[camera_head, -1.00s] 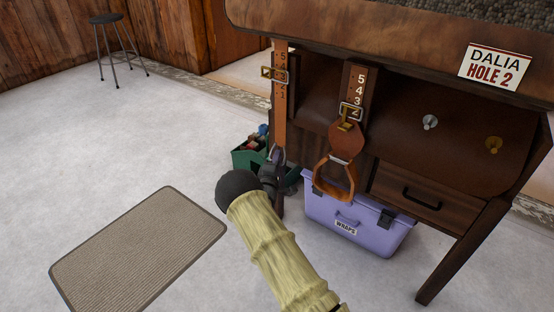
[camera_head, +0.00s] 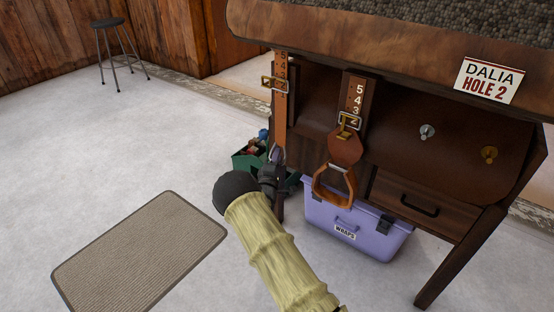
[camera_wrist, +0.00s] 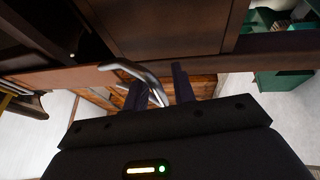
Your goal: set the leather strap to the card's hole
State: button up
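The leather strap (camera_head: 280,115) is a tan band with printed numbers, hanging at the left end of the dark wooden stand. My gripper (camera_head: 277,160) is at this ring. The white card (camera_head: 489,80) reads "DALIA HOLE 2".
A second numbered strap (camera_head: 356,95) with a buckle and a tan stirrup (camera_head: 320,188) hangs to the right. A purple "WRAPS" box (camera_head: 375,238) and a green crate (camera_head: 243,161) stand beneath. Two knobs and a drawer are farther right. Floor at left has a mat (camera_head: 140,250).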

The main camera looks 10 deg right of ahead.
dwell(0.3)
jog(key=p+v, duration=0.5)
jog(key=v, duration=1.2)
jog(key=shift+s+a, duration=0.1)
jog(key=shift+s, duration=0.1)
